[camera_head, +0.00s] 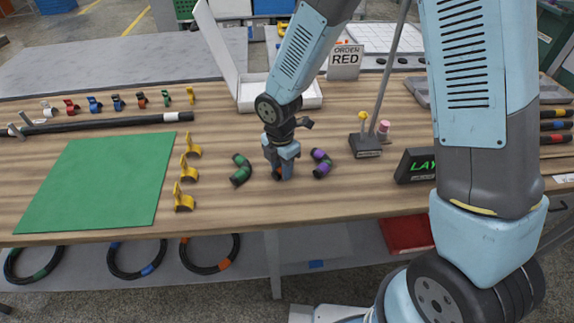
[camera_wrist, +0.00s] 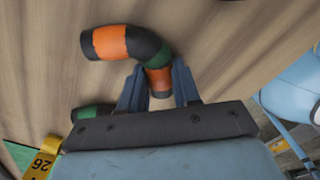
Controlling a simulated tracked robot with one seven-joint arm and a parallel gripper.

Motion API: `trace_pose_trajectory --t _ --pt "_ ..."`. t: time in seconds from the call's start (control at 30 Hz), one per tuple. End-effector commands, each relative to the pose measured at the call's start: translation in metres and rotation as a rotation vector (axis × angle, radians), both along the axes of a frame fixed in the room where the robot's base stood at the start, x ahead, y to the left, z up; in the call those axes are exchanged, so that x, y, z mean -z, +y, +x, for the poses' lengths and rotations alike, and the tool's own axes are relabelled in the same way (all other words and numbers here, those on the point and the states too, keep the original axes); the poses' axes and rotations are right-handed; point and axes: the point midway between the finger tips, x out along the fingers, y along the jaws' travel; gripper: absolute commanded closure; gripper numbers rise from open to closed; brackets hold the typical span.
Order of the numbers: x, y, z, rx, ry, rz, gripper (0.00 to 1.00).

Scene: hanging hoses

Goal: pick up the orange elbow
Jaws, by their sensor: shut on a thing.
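The orange elbow (camera_wrist: 150,42) is a black bent hose piece with an orange band near each end. In the wrist view one end sits between the two fingers of my gripper (camera_wrist: 158,88), and the other end reaches to the upper left. My gripper (camera_head: 281,172) points down at the table and is shut on the elbow. In the head view the gripper hides most of the elbow, and only a little orange (camera_head: 278,173) shows. I cannot tell whether the elbow touches the table.
A green elbow (camera_head: 241,170) lies close on the left and a purple elbow (camera_head: 321,163) close on the right. Yellow clips (camera_head: 184,198) stand beside the green mat (camera_head: 95,182). A pole stand (camera_head: 366,146) and a black sign (camera_head: 416,166) are to the right. The table front is clear.

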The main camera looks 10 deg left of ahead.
Motion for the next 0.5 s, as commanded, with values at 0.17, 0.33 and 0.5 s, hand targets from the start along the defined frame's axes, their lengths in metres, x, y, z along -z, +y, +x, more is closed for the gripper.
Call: trace_pose_trajectory --t 0.17,0.33,0.5 --pt "0.0 -0.0002 0.0001 0.0 0.0 0.0 0.98" --pt "0.0 -0.0002 0.0001 0.0 0.0 0.0 0.99" --pt "-0.0039 -0.0002 0.0005 0.001 -0.001 0.001 0.99"
